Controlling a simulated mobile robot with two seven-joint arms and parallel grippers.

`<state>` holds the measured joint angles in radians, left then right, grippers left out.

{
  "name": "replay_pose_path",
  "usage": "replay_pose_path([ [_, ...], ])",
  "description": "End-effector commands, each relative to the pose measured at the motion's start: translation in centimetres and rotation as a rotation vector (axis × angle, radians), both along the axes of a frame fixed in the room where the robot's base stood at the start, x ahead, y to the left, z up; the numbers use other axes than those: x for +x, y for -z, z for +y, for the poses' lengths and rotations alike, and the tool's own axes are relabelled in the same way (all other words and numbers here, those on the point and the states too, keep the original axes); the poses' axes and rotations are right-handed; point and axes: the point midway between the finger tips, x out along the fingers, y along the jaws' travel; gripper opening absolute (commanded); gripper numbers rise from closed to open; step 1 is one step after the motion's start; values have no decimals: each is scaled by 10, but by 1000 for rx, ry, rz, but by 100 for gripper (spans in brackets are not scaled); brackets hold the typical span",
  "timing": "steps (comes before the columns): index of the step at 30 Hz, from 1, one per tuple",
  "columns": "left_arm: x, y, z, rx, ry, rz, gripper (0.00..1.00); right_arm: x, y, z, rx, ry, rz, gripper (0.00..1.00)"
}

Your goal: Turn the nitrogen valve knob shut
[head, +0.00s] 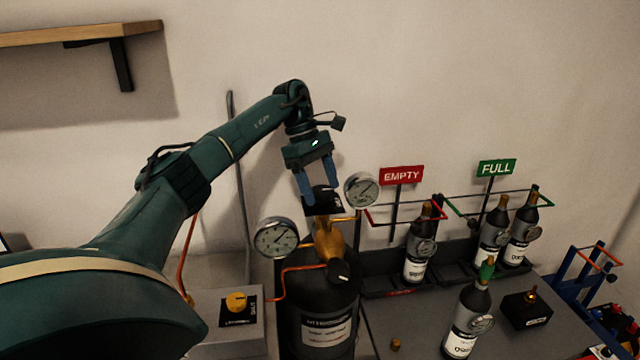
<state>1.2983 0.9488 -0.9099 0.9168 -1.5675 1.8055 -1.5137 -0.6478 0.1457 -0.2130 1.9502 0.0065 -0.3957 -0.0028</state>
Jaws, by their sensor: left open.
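A black gas cylinder (322,305) with a white label, too blurred to read surely, stands at the bottom centre. A brass valve body (328,240) rises from its top. A dark knob (323,205) sits on top of the brass body, partly hidden by my gripper. A second dark round knob (340,271) is lower on the front. Round gauges flank the brass, one at left (277,238) and one at right (361,190). My left gripper (319,193) is open, pointing down with its fingertips at the upper knob; contact cannot be told. My right gripper is out of view.
A yellow knob (236,302) sits on a grey box (230,335) at left. Copper pipes run beside the cylinder. At right, a dark bench (405,320) holds several bottles and racks under the EMPTY sign (402,175) and FULL sign (496,168). A wooden shelf (80,32) is upper left.

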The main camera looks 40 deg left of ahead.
Motion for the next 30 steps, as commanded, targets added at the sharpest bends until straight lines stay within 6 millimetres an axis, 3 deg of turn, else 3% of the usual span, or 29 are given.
replay_pose_path([
  [8,1,-10,4,0,-2,-3,69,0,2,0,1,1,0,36],
  [21,-3,-101,39,-3,-3,-5,69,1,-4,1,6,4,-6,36],
  [30,-4,-118,48,-1,1,2,69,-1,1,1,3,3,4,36],
])
